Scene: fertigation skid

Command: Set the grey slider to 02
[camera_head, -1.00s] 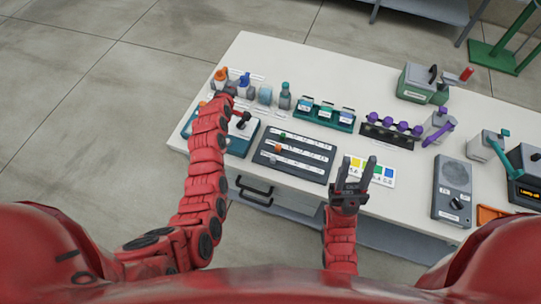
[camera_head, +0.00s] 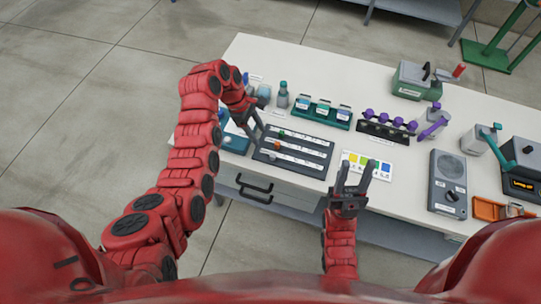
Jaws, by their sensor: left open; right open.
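The dark slider panel (camera_head: 318,172) lies near the front edge of the white table, with three light scale strips. A green knob and an orange knob sit on the upper two rows. The grey slider (camera_head: 272,157) appears to be the small knob near the left end of the lowest row; its numbers are too small to read. My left gripper (camera_head: 256,132) is open and points down over the panel's upper left edge, above and left of the grey slider, apart from it. My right gripper (camera_head: 356,168) is open and empty, right of the panel, in front of the colour card.
A blue box (camera_head: 235,141) is left of the panel, partly behind my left arm. Bottles (camera_head: 283,95), a teal rack (camera_head: 322,112) and a rack with purple knobs (camera_head: 388,127) stand behind. A grey speaker-like box (camera_head: 449,180) is at right.

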